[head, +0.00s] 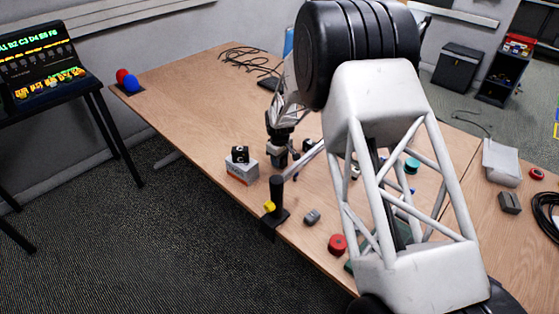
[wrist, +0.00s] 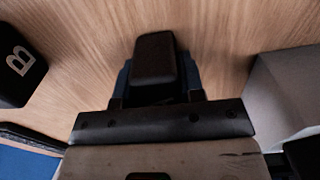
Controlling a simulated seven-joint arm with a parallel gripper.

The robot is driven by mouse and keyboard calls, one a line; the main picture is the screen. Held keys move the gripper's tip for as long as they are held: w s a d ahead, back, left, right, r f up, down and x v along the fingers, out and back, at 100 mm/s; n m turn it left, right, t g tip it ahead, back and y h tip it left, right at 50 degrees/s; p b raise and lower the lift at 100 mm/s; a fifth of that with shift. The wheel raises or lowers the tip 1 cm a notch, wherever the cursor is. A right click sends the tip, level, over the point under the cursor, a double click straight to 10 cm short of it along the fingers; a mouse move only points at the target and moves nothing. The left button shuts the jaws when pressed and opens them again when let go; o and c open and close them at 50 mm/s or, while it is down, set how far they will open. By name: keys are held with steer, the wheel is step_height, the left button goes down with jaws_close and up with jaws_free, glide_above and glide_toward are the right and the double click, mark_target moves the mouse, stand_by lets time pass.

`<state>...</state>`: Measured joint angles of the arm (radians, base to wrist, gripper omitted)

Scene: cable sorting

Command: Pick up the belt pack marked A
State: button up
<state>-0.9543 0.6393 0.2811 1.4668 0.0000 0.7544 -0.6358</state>
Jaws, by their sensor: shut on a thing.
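My gripper (head: 281,160) is low over the wooden table, just right of a white box. In the wrist view, it is shut on a black, block-like pack (wrist: 155,60). No letter shows on the visible face of this pack, so I cannot read its mark. Blue edges show on both sides of it. A black belt pack marked B (wrist: 20,66) lies to the left, apart from the gripper. In the head view, a black pack with a white mark like a C (head: 240,154) sits on the white box. I cannot tell whether the held pack touches the table.
The white box (head: 242,170) is close beside my gripper; a pale box side (wrist: 288,88) shows at right in the wrist view. A black post on a clamp (head: 277,195) stands at the front edge. A red roll (head: 337,244) lies farther right.

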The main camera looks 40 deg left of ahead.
steer(key=shift+r, duration=0.2)
step_height(320, 180, up, 10)
steer(key=shift+f, duration=0.15)
stand_by(0.4)
